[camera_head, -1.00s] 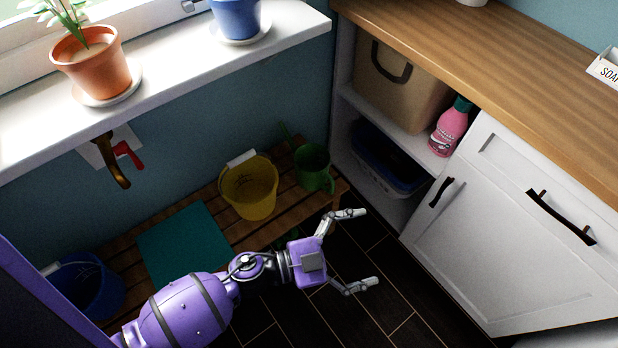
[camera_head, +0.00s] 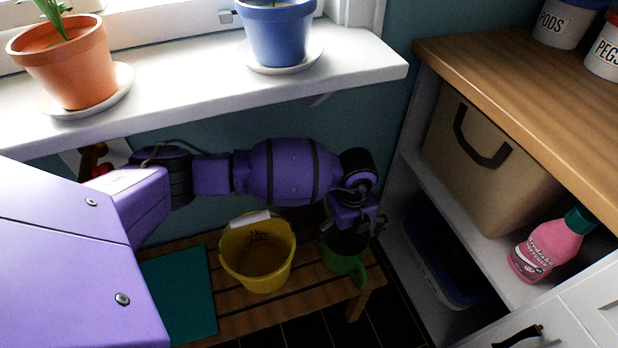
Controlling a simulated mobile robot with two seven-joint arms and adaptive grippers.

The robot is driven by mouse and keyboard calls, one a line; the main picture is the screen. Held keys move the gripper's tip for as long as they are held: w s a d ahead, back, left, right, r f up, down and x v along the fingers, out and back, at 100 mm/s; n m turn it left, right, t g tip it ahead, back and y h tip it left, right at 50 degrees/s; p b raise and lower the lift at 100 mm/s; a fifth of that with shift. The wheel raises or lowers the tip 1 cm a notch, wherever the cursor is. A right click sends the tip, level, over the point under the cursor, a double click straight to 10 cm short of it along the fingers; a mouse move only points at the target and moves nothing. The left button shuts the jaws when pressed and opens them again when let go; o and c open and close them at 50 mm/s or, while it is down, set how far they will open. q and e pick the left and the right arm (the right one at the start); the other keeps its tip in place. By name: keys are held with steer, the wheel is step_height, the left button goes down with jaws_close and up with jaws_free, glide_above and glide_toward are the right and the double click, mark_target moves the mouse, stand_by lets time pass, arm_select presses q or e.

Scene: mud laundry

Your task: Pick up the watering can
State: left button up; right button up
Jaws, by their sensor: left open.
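The green watering can (camera_head: 346,264) stands at the right end of the slatted wooden bench (camera_head: 235,322), just right of the yellow bucket. Its upper part is largely hidden by my left gripper and its shadow. My left gripper (camera_head: 352,232) points down directly over the can, its fingers spread open on either side of the can's top. I cannot tell whether the fingers touch the can. My right gripper is not in view.
A yellow bucket (camera_head: 258,270) stands close to the can's left, with a teal mat (camera_head: 182,295) beyond it. The white window sill (camera_head: 200,95) with potted plants overhangs the bench. Shelves holding a beige basket (camera_head: 490,165) and pink bottle (camera_head: 545,250) stand at right.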

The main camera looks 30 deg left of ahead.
mark_target(343, 253)
arm_select(q)
step_height(343, 253, down, 6)
steer(key=shift+w+a+f+b, duration=0.1)
steer(key=shift+w+f+b, duration=0.1)
steer(key=shift+b, duration=0.8)
steer(key=shift+f, duration=0.1)
steer(key=c, duration=1)
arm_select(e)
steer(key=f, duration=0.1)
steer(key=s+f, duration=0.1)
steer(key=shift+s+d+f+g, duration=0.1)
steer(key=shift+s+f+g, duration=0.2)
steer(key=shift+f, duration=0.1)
arm_select(q)
steer(key=shift+r, duration=0.2)
